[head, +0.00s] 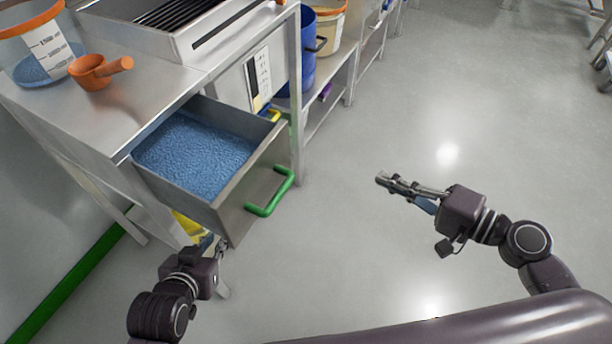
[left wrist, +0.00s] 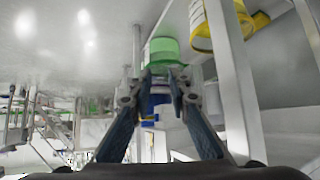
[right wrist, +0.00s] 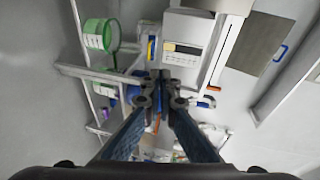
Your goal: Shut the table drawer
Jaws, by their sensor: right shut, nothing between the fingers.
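The metal table drawer (head: 262,183) is pulled out from the steel table (head: 62,102) and holds blue granules. Its green handle (head: 272,195) is on the front panel. My left gripper (head: 222,262) is low beside the drawer's near front corner, and its fingers are partly hidden there. In the left wrist view its fingers (left wrist: 161,76) are apart with nothing clearly held. My right gripper (head: 384,180) is to the right of the drawer front, over open floor, clear of the handle. Its fingertips (right wrist: 161,78) are together and empty in the right wrist view.
An orange scoop (head: 92,74) and a clear tub of blue granules (head: 42,45) stand on the tabletop. A blue drum (head: 301,50) stands on a shelf behind the drawer. The grey floor right of the drawer is clear.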

